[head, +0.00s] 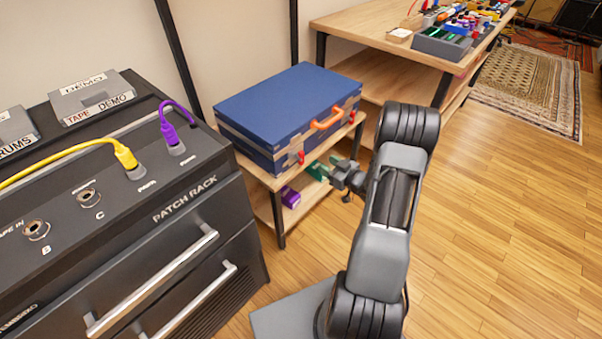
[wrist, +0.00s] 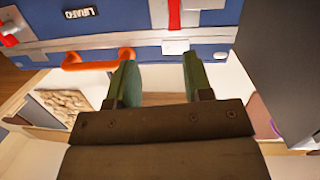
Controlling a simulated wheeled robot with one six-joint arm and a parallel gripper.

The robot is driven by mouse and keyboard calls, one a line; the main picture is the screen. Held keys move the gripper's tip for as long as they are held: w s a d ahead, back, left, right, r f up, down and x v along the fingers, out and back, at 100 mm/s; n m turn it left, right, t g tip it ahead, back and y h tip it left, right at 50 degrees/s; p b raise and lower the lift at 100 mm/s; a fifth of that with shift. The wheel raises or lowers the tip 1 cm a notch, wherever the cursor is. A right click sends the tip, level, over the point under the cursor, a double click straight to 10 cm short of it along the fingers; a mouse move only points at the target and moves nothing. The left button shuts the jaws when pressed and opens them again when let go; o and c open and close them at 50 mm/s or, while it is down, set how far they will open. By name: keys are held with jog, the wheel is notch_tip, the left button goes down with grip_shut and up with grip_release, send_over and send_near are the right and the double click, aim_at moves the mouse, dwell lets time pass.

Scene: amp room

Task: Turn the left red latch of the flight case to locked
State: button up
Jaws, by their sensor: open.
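The blue flight case (head: 285,105) lies shut on a wooden shelf unit, with an orange handle (head: 326,121) on its front. Its left red latch (head: 300,157) is on the front near the left corner. The wrist view looks inverted, so I take the upright red strip at top centre for this left latch (wrist: 174,14). The right red latch (head: 357,112) shows at the wrist view's left edge (wrist: 8,38). My gripper (wrist: 160,70) is open and empty, its fingertips apart from the latch, near the case's front. In the head view my gripper (head: 344,172) is small, beside the shelf.
A dark patch rack (head: 185,215) with cables stands close on the left. A wooden workbench (head: 365,30) stands behind. The floor (head: 480,200) to the right is clear.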

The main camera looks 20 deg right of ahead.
aim_at(303, 161)
notch_tip(303, 161, down, 4)
jog(key=s+t+y+b, duration=0.1)
jog(key=s+y, duration=0.1)
jog(key=b+x, duration=0.3)
jog(key=x, duration=1)
jog(key=shift+w+a+r, duration=0.1)
jog(key=shift+a, duration=0.1)
jog(key=shift+c, duration=0.2)
grip_shut()
